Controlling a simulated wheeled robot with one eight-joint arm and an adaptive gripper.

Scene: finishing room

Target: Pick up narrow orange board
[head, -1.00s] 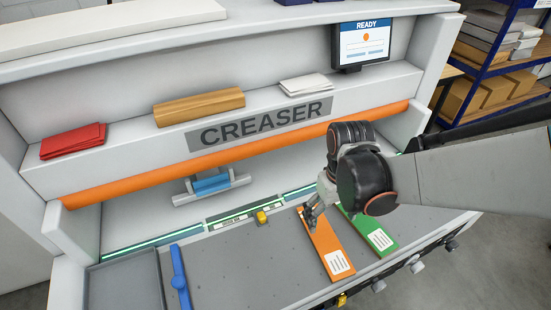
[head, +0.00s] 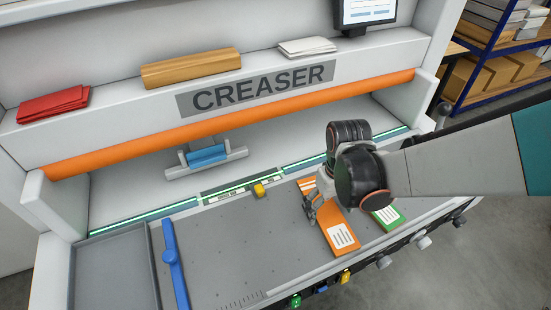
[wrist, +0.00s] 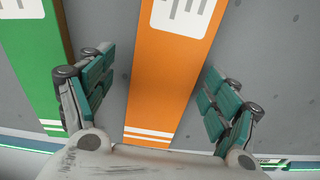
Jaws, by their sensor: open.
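The narrow orange board (head: 338,232) lies flat on the grey bed of the creaser, with a white label at its near end. My gripper (head: 313,214) is over its far part, and my wrist hides some of it. In the wrist view the orange board (wrist: 168,80) runs between the two open fingers of my gripper (wrist: 163,100), with a gap on each side. Two white stripes cross its far end. A green board (head: 386,217) lies to its right, partly hidden by my arm. In the wrist view the green board (wrist: 32,70) is beside the left finger.
A yellow block (head: 259,190) sits at the bed's back edge, and a blue bar (head: 174,265) lies at the left beside a grey tray (head: 110,270). The orange roller (head: 240,127) spans above the bed. The middle of the bed is clear.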

